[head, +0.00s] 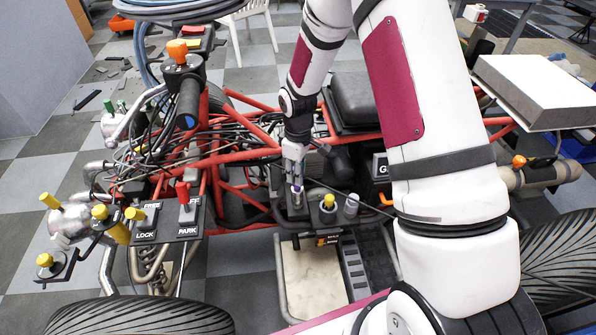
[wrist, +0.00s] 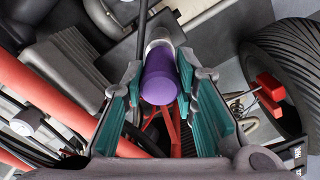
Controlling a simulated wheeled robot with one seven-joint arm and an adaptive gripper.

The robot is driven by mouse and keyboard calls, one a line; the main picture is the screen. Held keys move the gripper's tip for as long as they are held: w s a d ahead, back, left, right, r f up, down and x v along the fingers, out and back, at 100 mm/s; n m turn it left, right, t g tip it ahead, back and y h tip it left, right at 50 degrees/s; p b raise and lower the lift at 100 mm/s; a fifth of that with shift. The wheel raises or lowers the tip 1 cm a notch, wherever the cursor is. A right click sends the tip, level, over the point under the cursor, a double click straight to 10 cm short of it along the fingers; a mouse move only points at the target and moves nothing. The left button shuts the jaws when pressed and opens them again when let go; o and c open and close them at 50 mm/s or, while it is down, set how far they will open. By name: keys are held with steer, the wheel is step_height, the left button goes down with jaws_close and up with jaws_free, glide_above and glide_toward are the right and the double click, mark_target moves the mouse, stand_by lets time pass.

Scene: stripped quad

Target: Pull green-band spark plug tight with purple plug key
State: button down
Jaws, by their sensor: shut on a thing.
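The purple plug key (wrist: 160,80) is between the teal-padded fingers of my gripper (wrist: 161,66) in the wrist view. My gripper is shut on its purple part, and a pale metal collar shows beyond it. In the head view my gripper (head: 295,165) points down, with a small bit of the purple key (head: 296,189) showing below it, over a dark holder (head: 292,211). I cannot tell whether the key still touches the holder. Small green-topped pieces (head: 122,105) stand on the left of the quad; I cannot tell whether one is the green-band spark plug.
A yellow-topped tool (head: 328,203) and a grey cylinder (head: 351,205) stand close right of the key. Red frame tubes (head: 240,150) and loose cables lie left. A lever panel (head: 168,222) marked LOCK and PARK stands front left. A black seat (head: 357,100) is behind.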

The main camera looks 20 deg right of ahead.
steer(key=shift+r+p, duration=0.5)
steer(key=shift+r, duration=0.25)
steer(key=n, duration=0.4)
steer(key=shift+p, duration=0.35)
steer(key=n+p, duration=0.1)
steer(key=n, duration=0.4)
steer(key=shift+w, duration=0.1)
steer(key=shift+f, duration=0.15)
stand_by(0.4)
steer(key=shift+f+b, duration=0.35)
steer(key=shift+f, duration=0.35)
steer(key=shift+r+m, duration=0.1)
steer(key=shift+m, duration=1)
